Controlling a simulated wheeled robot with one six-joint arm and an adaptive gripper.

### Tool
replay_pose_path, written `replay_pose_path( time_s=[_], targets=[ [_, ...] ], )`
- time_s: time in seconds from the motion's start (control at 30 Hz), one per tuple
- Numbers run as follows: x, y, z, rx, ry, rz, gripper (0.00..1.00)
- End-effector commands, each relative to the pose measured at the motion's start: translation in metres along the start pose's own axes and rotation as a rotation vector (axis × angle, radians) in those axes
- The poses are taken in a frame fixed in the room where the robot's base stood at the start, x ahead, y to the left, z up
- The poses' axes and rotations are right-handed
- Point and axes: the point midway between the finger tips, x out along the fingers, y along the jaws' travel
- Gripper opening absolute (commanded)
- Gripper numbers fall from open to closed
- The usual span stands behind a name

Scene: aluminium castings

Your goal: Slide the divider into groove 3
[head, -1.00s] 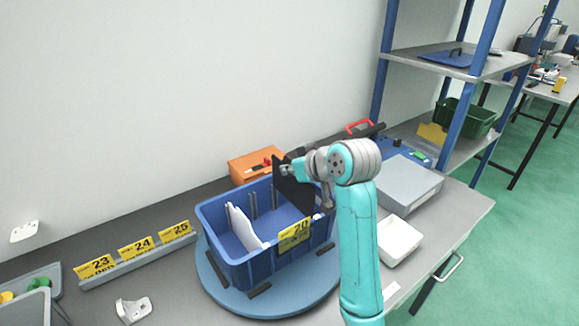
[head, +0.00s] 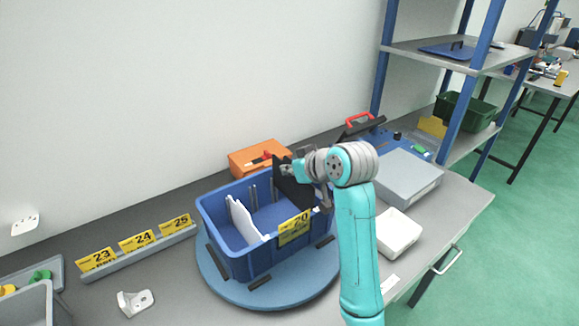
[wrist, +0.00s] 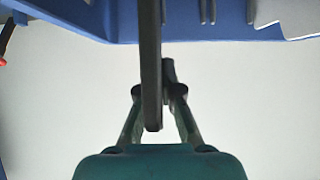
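The divider is a thin black panel (head: 288,187), standing upright at the right part of the blue crate (head: 240,262). My gripper (wrist: 158,92) is shut on its upper edge, one finger on each side; the divider shows edge-on in the wrist view (wrist: 150,50). Its lower part reaches down inside the crate, and its bottom edge is hidden by the crate wall. Paired ribs on the crate's inner wall show in the wrist view (wrist: 207,12). I cannot tell which groove the divider lines up with. A white divider (head: 241,218) stands in the crate's left part.
The crate, with a yellow "20" label (head: 294,229), rests on a round blue turntable (head: 300,292). An orange case (head: 245,160) stands behind it. A white tray (head: 399,234) and grey box (head: 405,178) lie right. A rail with labels 23 to 25 (head: 140,253) is left.

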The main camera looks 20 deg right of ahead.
Motion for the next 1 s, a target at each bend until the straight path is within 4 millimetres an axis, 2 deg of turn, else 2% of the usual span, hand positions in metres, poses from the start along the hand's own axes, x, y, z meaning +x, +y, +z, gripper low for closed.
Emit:
replay_pose_path(
  time_s=[1.0],
  targets=[
    [0.012, 0.000, 0.018, 0.000, 0.001, 0.000, 0.00]
  ],
)
